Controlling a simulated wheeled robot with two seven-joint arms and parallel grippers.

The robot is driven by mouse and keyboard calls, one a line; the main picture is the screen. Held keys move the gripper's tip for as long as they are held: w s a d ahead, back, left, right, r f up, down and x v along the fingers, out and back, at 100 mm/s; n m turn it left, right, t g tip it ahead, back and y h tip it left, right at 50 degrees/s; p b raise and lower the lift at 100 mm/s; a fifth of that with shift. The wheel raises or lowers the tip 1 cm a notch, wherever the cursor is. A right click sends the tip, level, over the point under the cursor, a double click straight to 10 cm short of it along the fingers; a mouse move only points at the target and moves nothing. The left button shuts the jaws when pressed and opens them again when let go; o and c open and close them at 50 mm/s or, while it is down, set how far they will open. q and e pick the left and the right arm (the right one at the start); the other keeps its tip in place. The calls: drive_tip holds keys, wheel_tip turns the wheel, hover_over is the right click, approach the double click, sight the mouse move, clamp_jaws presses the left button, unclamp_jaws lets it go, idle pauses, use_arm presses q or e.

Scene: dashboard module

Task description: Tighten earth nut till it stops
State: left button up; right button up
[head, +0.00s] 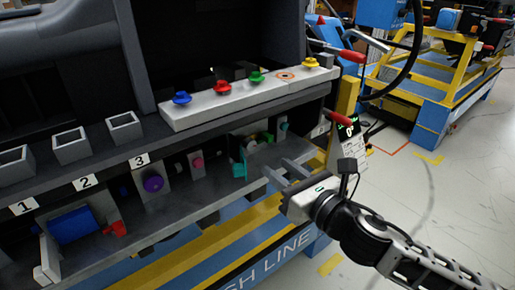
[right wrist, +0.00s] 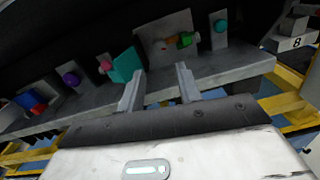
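My right gripper (head: 276,166) is open and empty in front of the lower shelf; its two fingers show apart in the right wrist view (right wrist: 160,70). Beyond them a grey plate (right wrist: 152,32) stands on the shelf and carries small coloured parts. A green part (right wrist: 186,40) there, with some yellow in the head view, may be the earth nut, but I cannot tell for sure. A teal piece (right wrist: 126,62) stands just left of the plate and also shows in the head view (head: 239,168). My left gripper is not in view.
The lower shelf also holds a purple knob (head: 153,183), a pink knob (head: 198,163), a blue block (head: 73,226) and a teal knob (right wrist: 220,26). Coloured knobs stand on a pale bar (head: 225,103) above. The floor at right is open.

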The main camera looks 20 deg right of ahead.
sight(252, 147)
drive_tip(key=x, duration=0.8)
drive_tip(key=shift+w+a, duration=0.1)
drive_tip(key=shift+w, duration=0.05)
drive_tip(key=c, duration=0.7)
